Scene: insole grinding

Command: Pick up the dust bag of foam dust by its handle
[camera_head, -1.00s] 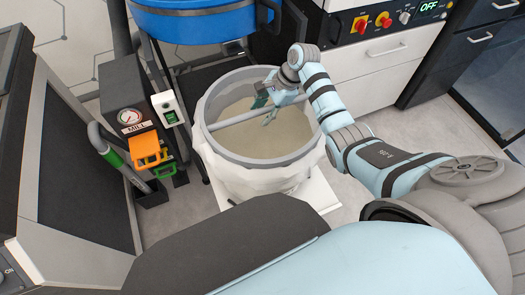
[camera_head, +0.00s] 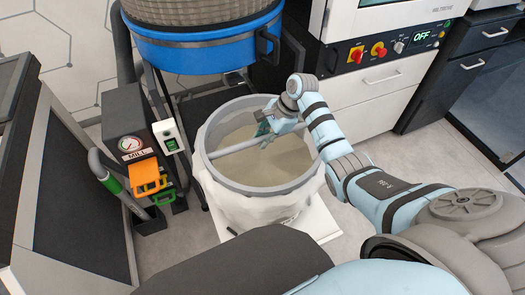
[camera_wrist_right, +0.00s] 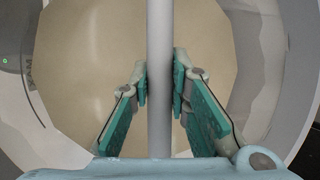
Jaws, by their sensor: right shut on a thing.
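The dust bag (camera_head: 258,205) is a white, round bag with a grey rim, full of beige foam dust (camera_head: 262,165). Its handle (camera_head: 236,146) is a grey bar across the opening, and it runs upright through the middle of the right wrist view (camera_wrist_right: 160,85). My right gripper (camera_head: 264,135) reaches in from the right over the bag. Its green finger pads (camera_wrist_right: 161,88) are on both sides of the bar and shut on it. The bag appears upright on a white base plate (camera_head: 318,222). My left gripper is not in either view.
A blue-rimmed drum (camera_head: 205,52) hangs behind and above the bag. A mill panel with a gauge (camera_head: 131,145), orange clamp (camera_head: 148,178) and green switch (camera_head: 170,142) stands left. A white cabinet with knobs (camera_head: 375,85) is behind right. Floor (camera_head: 420,150) is open right.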

